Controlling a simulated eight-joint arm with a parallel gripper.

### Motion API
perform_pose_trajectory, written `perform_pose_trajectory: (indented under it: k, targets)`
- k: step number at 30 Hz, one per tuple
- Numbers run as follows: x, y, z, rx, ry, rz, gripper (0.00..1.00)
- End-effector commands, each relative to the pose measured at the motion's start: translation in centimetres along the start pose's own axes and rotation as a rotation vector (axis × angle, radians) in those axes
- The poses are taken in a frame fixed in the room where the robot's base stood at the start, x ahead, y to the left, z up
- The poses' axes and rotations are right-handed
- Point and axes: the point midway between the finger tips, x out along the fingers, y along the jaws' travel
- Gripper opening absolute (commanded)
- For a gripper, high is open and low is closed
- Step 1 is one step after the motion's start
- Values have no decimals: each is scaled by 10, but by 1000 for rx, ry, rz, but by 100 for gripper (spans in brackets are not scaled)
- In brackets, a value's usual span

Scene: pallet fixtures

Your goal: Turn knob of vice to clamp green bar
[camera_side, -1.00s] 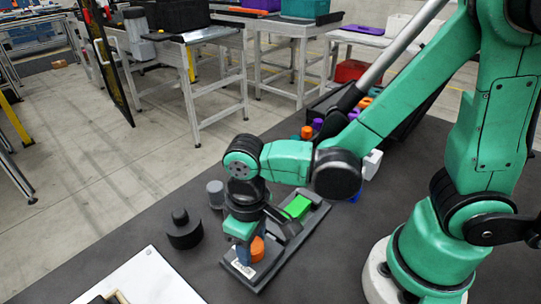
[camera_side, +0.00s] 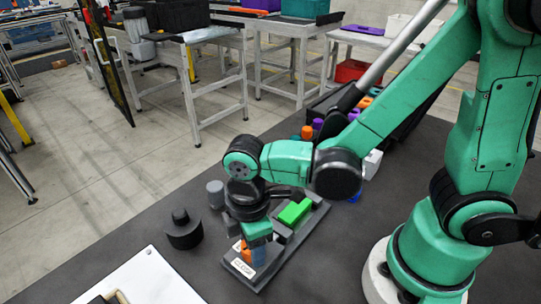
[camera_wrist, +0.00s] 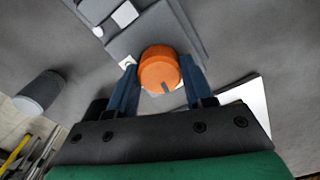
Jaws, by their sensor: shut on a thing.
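The grey vice (camera_side: 240,271) lies on the dark table, with a white label on its near end. The bright green bar (camera_side: 294,212) rests on the vice near its far end. The orange knob (camera_wrist: 160,69) sits at the near part of the vice; in the side view it is mostly hidden behind the fingers. My gripper (camera_side: 252,257) points down over the knob. In the wrist view its blue fingers (camera_wrist: 160,76) are on either side of the knob, shut on it. The green bar cannot be made out in the wrist view.
A black stepped cylinder (camera_side: 182,230) and a grey cylinder (camera_side: 216,194) stand left of the vice. A white board (camera_side: 140,280) lies at the front left. Coloured parts (camera_side: 318,124) lie behind my arm. The table right of the vice is clear.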

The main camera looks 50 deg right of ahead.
Motion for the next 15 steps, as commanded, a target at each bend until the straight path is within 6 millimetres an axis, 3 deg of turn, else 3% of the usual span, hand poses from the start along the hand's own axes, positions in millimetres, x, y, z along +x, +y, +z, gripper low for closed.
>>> perform_pose_trajectory:
  k: [15]
  targets:
    - [0, 0, 0, -174, 0, 0, 0]
